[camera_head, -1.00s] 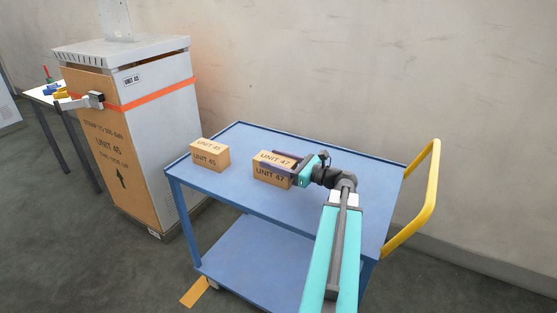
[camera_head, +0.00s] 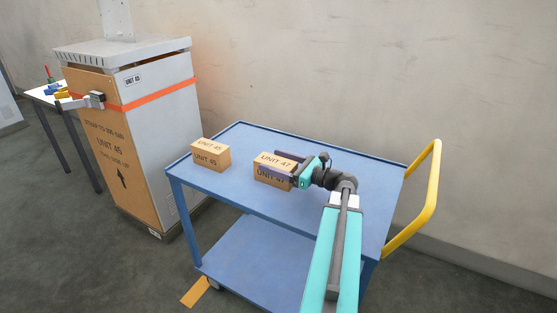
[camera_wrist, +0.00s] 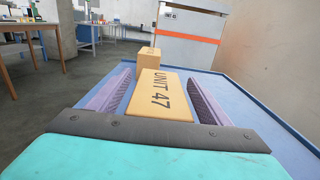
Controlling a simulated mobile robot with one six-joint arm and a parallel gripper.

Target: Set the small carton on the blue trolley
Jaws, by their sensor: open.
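A small tan carton marked UNIT 47 (camera_head: 275,161) rests on the top deck of the blue trolley (camera_head: 240,186). My gripper (camera_head: 271,161) is open, one finger on each side of this carton. In the wrist view the UNIT 47 carton (camera_wrist: 158,95) lies between the two purple fingers (camera_wrist: 157,95), with a gap on each side. A second tan carton, marked UNIT 45 (camera_head: 210,157), stands to the left on the same deck, apart from my gripper.
A tall cabinet with a tan front and orange strap (camera_head: 150,115) stands left of the trolley. A yellow handle (camera_head: 428,200) rises at the trolley's right end. A white table (camera_head: 45,95) is at far left. The wall is close behind the trolley.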

